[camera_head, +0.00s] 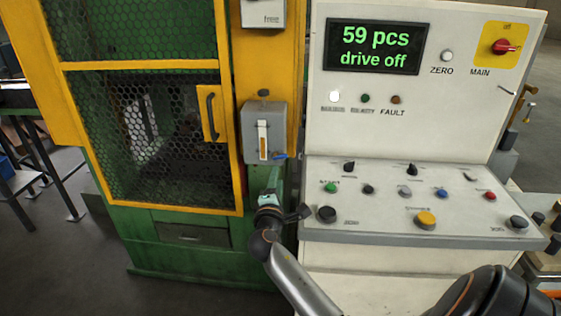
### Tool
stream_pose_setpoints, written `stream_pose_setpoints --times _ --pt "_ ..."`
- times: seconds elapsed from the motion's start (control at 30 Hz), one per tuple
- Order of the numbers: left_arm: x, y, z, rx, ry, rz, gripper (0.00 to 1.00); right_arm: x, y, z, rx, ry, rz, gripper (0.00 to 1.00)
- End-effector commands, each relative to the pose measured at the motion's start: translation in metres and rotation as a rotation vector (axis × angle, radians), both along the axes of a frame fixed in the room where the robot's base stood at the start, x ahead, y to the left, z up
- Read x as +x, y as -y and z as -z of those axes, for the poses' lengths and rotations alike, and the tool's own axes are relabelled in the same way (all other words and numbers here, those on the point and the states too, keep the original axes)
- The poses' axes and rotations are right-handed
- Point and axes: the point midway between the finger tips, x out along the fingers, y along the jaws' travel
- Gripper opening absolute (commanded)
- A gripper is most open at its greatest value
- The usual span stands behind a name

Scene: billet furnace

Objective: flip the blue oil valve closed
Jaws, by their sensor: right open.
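The blue oil valve (280,157) is a small blue lever at the lower right corner of a grey box on the yellow machine post. The lever sticks out to the right and looks roughly level. My right gripper (273,177) comes up from below on my right arm. It is open, with its fingertips just below the valve and a small gap seeming to lie between them. The fingers are small and partly merge with the green machine behind. My left gripper is not in view.
The grey box (264,133) has a sight gauge on its front. The control console (420,165) with knobs and buttons stands close on the right. The yellow-framed mesh guard door (150,140) is on the left. Open floor lies at the lower left.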

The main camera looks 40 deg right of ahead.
Motion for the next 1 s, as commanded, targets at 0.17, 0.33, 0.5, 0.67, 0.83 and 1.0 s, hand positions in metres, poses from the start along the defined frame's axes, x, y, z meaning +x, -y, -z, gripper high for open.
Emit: stream_pose_setpoints --times 0.17,0.33,0.5,0.67,0.83,1.0 --pt "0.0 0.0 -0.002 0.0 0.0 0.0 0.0 0.025 0.028 -0.001 0.0 0.0 0.001 0.42" --pt "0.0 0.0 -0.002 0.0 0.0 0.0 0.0 0.045 0.051 -0.001 0.001 0.001 0.0 0.42" --pt "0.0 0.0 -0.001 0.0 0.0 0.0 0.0 0.058 0.065 0.0 0.001 0.002 -0.001 0.42" --pt "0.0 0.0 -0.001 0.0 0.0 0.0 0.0 0.064 0.072 0.0 0.002 0.002 -0.001 0.42" --pt "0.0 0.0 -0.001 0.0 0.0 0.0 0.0 0.065 0.073 0.0 0.002 0.002 -0.002 0.42" --pt "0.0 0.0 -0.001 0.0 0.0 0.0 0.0 0.065 0.073 0.0 0.002 0.002 -0.002 0.4"
